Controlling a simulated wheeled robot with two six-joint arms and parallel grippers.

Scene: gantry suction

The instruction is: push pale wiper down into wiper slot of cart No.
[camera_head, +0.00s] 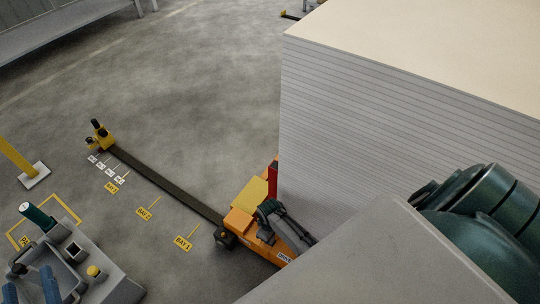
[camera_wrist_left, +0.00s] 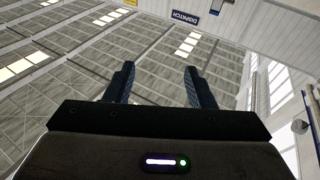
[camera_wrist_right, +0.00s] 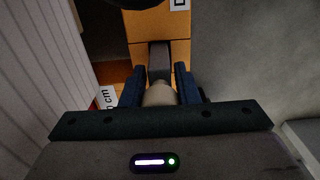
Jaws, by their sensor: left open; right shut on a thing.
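In the right wrist view my right gripper (camera_wrist_right: 158,78) is shut on a pale beige, rounded piece (camera_wrist_right: 160,95), which may be the wiper. A grey block (camera_wrist_right: 159,60) lies just beyond the fingers against the orange cart (camera_wrist_right: 185,57); I cannot tell whether the pale piece touches it. The orange cart (camera_head: 240,222) also shows in the head view at the end of a dark rail. I cannot make out the slot.
A tall stack of sheets (camera_head: 360,110) stands close beside the cart. The dark rail (camera_head: 165,183) runs past bay labels to a yellow carriage (camera_head: 105,139). A grey console (camera_head: 118,285) stands at lower left, near a yellow post (camera_head: 15,155). Open floor lies beyond the rail.

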